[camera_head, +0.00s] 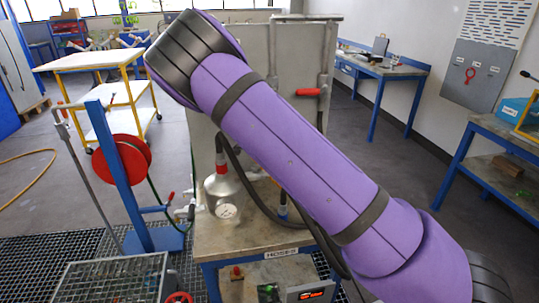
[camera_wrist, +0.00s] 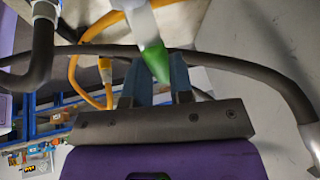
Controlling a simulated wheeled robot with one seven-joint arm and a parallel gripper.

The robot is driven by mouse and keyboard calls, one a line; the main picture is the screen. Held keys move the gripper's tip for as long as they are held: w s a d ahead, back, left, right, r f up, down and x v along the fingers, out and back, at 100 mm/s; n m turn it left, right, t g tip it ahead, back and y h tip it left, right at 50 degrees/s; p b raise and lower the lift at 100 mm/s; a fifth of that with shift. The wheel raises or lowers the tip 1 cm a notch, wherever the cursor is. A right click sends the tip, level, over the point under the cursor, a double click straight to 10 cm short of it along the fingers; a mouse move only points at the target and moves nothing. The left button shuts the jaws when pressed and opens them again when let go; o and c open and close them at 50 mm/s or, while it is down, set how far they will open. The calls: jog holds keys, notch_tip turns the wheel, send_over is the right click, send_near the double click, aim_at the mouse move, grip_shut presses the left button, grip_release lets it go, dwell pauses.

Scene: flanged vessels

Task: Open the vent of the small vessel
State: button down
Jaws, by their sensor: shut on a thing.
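A small silvery vessel (camera_head: 222,195) with a red collar stands on the bench at the centre in the head view. I cannot make out its vent there. My purple arm crosses the picture and my gripper is out of sight in that view. In the wrist view my gripper (camera_wrist: 157,82) has its two blue-grey fingers around the green tip of a pale handle (camera_wrist: 154,58), shut on it. A dark hose (camera_wrist: 215,58) runs across near the fingertips. Whether the handle belongs to the small vessel cannot be told.
The bench (camera_head: 225,238) bears a "HOSES" label. A tall grey metal panel (camera_head: 258,50) with red-handled fittings rises behind it. A red reel (camera_head: 122,158) on a blue post and a yellow-framed cart (camera_head: 95,60) stand left. An orange hose (camera_wrist: 75,75) shows in the wrist view.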

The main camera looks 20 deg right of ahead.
jog(key=shift+s+a+m+g, duration=0.1)
jog(key=shift+s+m+g, duration=0.5)
jog(key=shift+m, duration=0.6)
jog(key=shift+s, duration=0.1)
jog(key=c, duration=1)
grip_release()
jog(key=v, duration=1)
jog(key=shift+a+r, duration=0.25)
jog(key=shift+a, duration=0.1)
jog(key=shift+s, duration=0.1)
